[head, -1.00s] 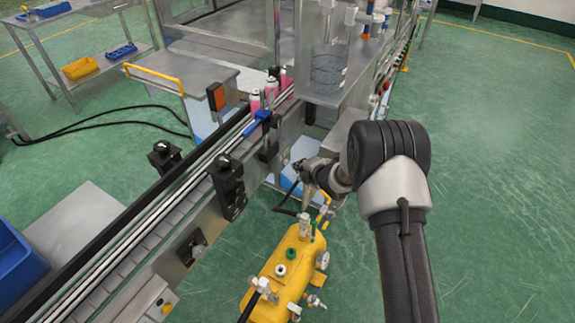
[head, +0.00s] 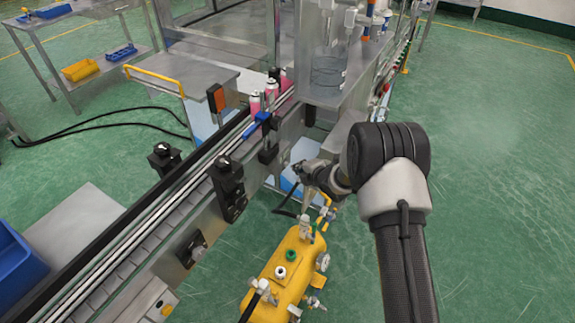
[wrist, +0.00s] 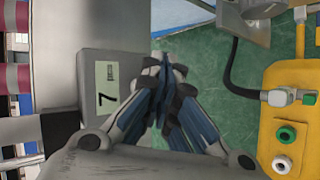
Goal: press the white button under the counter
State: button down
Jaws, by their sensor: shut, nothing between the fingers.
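My gripper (head: 299,168) is shut and empty, beside the side of the steel machine and below its counter (head: 322,98). In the wrist view its dark fingertips (wrist: 165,66) are together over the green floor, to the right of a grey box (wrist: 106,130) with a label marked 7. No button under the counter can be made out in either view. A round white knob (wrist: 283,164) shows on a yellow tank; I cannot tell whether it is a button.
The yellow tank (head: 285,285) with valves and a gauge stands on the floor below my gripper. A black hose (wrist: 232,75) runs to it. The conveyor (head: 140,225), with pink cans (head: 255,103), lies to the left. Open floor (head: 490,200) is on the right.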

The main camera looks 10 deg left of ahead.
dwell(0.4)
jog(key=shift+w+a+b, duration=0.15)
jog(key=shift+a+b, duration=0.25)
jog(key=shift+b, duration=0.1)
jog(key=shift+w+a+b, duration=0.15)
jog(key=shift+a+b, duration=0.2)
jog(key=shift+a, duration=0.1)
dwell(0.5)
dwell(0.3)
jog(key=shift+s+d, duration=0.3)
jog(key=shift+d, duration=0.5)
jog(key=d, duration=0.1)
jog(key=s+d, duration=0.1)
jog(key=d, duration=0.2)
jog(key=shift+s+d, duration=0.35)
jog(key=shift+d, duration=0.05)
dwell(0.5)
